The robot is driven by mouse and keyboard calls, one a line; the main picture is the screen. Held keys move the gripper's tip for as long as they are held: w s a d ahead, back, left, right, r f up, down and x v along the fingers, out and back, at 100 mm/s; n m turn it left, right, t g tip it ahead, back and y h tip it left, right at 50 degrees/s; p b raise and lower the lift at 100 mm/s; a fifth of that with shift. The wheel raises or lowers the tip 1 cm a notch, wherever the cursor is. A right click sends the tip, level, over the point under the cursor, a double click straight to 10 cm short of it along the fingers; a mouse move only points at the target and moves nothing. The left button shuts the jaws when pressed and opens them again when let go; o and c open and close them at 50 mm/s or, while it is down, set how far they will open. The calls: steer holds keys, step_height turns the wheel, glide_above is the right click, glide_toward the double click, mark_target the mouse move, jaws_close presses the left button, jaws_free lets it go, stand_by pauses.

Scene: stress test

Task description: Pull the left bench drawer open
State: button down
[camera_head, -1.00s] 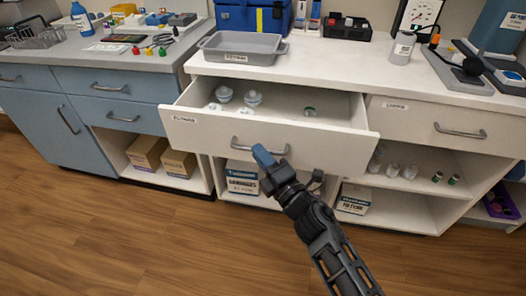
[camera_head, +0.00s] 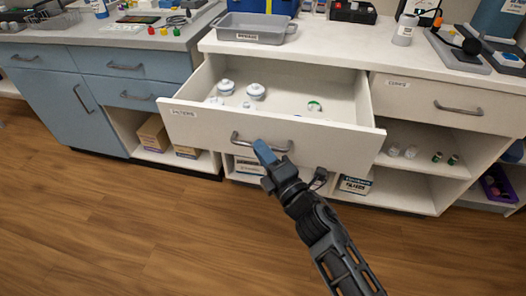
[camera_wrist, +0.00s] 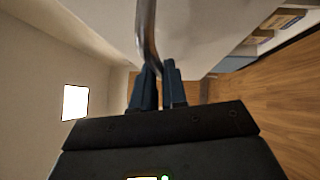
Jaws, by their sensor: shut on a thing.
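The left bench drawer (camera_head: 215,130) is white with a small label and stands well out from the white bench in the head view. Its curved metal handle (camera_head: 240,140) is on the front face. In the wrist view, the blue fingers (camera_wrist: 158,85) are shut on the handle bar (camera_wrist: 147,35), one on each side. Inside the drawer are white lidded jars (camera_head: 255,91) and a small green-ringed item (camera_head: 314,106).
The right bench drawer (camera_head: 430,100) is closed. A grey tray (camera_head: 255,37) stands on the worktop above the open drawer. Open shelves below hold boxes (camera_head: 355,184) and small bottles (camera_head: 410,152). Blue cabinets (camera_head: 65,105) stand at the left. The wooden floor (camera_head: 160,230) in front is clear.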

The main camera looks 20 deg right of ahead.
steer(key=c, duration=1.2)
jaws_free()
steer(key=shift+o, duration=0.2)
steer(key=v, duration=0.7)
steer(key=shift+s, duration=0.4)
steer(key=shift+d, duration=0.1)
steer(key=s+r+m+g+h+p, duration=0.1)
steer(key=s+r+m+p, duration=0.1)
steer(key=s+m, duration=0.65)
steer(key=s+r+m+g+h+p, duration=0.1)
steer(key=s+r+m+p, duration=0.15)
steer(key=s, duration=1.05)
steer(key=s+d+r+m+g+h+p, duration=0.1)
steer(key=s+d+r+m+g+p, duration=0.1)
steer(key=s+r+m, duration=0.8)
steer(key=s, duration=0.4)
steer(key=shift+r+g, duration=0.3)
